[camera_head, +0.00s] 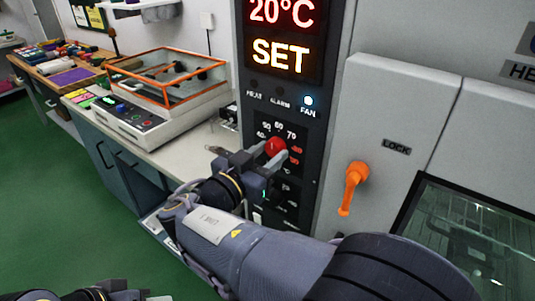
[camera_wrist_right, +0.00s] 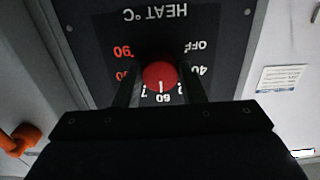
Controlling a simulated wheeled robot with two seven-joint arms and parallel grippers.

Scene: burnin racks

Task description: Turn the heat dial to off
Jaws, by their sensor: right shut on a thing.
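The heat dial (camera_head: 276,147) is a round red knob on the dark control panel, ringed by temperature numbers. In the right wrist view the heat dial (camera_wrist_right: 159,75) appears upside down, its white mark pointing at about 60. The OFF label (camera_wrist_right: 195,47) is on the same ring, past 40. My right gripper (camera_head: 268,157) is at the panel, its two fingers on opposite sides of the knob and shut on it. Part of my left arm's end (camera_head: 95,291) shows at the bottom left edge, mostly cut off; its fingers cannot be made out.
The display (camera_head: 281,35) above reads 20°C and SET, with the FAN light lit. An orange lock handle (camera_head: 354,187) sticks out from the grey door to the right. A bench (camera_head: 190,145) with an orange-framed clear box (camera_head: 168,75) stands to the left. Green floor is open at left.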

